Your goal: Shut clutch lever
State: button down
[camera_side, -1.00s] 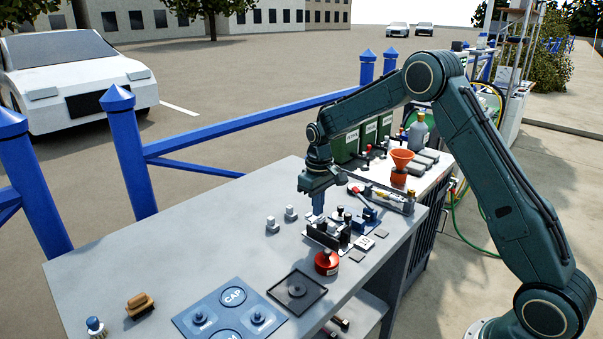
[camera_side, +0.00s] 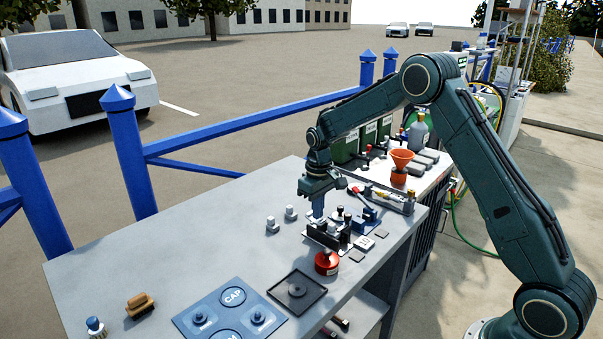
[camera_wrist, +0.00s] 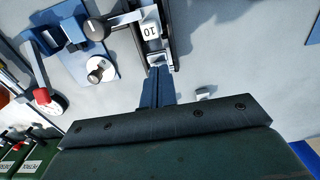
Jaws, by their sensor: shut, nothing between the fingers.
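The clutch unit (camera_side: 330,236), a dark-sided block with pale parts and knobs, sits on the bench. In the wrist view, it shows as dark rails (camera_wrist: 168,35) around a pale piece marked 10. I cannot tell for sure which part is the lever, or whether it is raised or down. My gripper (camera_side: 317,215) points down at the far end of the unit. In the wrist view, its blue fingers (camera_wrist: 158,72) are together and empty, with their tips at the unit's near end. I cannot tell whether they touch it.
A blue fitting (camera_side: 369,214) with a red-knobbed lever (camera_wrist: 41,96) stands beside the unit. A red round container (camera_side: 327,262) is in front. Two small pale fittings (camera_side: 272,224) stand to the left. An orange funnel (camera_side: 402,157) stands behind. The bench's left part is largely clear.

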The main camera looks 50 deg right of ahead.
jog(key=shift+r, duration=0.1)
notch_tip(320, 180, up, 7)
dwell(1.2)
jog(key=s+a+r+t, duration=0.1)
jog(key=s+a+r, duration=0.2)
jog(key=s+r, duration=0.4)
jog(key=s+a+r+t, duration=0.2)
jog(key=s+a+r, duration=0.1)
jog(key=s+r, duration=0.45)
jog(key=s+a+f+t, duration=0.1)
jog(key=s+a, duration=0.3)
jog(key=s, duration=1.5)
jog(key=shift+t, duration=0.8)
